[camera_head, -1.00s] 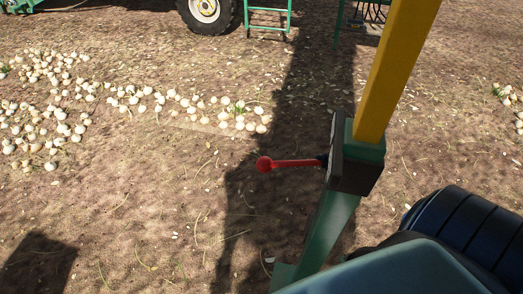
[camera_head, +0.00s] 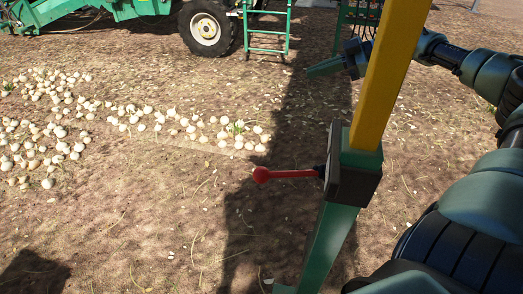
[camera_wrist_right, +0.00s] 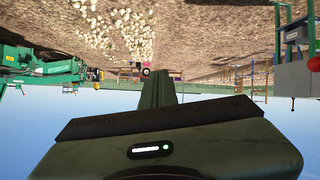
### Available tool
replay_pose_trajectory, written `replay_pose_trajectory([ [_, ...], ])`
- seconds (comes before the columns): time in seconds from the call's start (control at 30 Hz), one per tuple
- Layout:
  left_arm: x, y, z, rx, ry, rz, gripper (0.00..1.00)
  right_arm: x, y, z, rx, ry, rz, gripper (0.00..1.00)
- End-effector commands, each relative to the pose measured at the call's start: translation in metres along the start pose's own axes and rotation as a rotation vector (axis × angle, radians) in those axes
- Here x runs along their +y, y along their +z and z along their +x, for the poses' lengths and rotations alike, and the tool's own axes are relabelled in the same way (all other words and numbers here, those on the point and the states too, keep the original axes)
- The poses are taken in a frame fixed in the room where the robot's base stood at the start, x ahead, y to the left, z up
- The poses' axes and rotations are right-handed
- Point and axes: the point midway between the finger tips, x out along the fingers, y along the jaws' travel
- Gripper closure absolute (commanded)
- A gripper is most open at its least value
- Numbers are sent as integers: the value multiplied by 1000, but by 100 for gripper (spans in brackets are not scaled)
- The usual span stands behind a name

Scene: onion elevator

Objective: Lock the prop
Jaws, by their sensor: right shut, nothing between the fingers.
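The prop is a yellow post (camera_head: 392,75) rising from a green leg (camera_head: 328,245), with a dark block (camera_head: 350,180) at the joint. A red lever with a round knob (camera_head: 262,174) sticks out of the block to the left, about level. My right gripper (camera_head: 324,67) is shut and empty, beyond the yellow post and above the lever, apart from it. The post hides part of my right wrist. In the right wrist view my gripper's dark green fingers (camera_wrist_right: 158,90) are together and hold nothing. My left gripper is not in view.
Onions (camera_head: 45,140) lie on the bare soil to the left. A green machine with a large wheel (camera_head: 207,28) and a green ladder (camera_head: 267,30) stand at the back. The right wrist view looks upside down.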

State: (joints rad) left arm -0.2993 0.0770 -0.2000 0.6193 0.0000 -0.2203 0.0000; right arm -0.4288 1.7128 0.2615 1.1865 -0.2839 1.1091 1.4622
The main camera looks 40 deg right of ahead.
Motion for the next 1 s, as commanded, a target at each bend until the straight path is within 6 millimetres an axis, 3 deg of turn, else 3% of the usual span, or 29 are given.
replay_pose_trajectory([
  [0.03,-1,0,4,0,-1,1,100,-18,-36,13,-52,-113,-29,100],
  [0.1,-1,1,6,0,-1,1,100,-50,-77,26,-140,-265,-41,100],
  [0.2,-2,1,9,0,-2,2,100,-98,-118,41,-305,-454,-45,100],
  [0.33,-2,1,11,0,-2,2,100,-149,-147,49,-523,-620,-41,100],
  [0.47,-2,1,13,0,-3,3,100,-179,-159,50,-675,-700,-34,100],
  [0.63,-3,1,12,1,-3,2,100,-192,-160,51,-737,-727,-28,100],
  [1.0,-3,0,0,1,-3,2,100,-231,-121,84,-732,-730,-28,100],
])
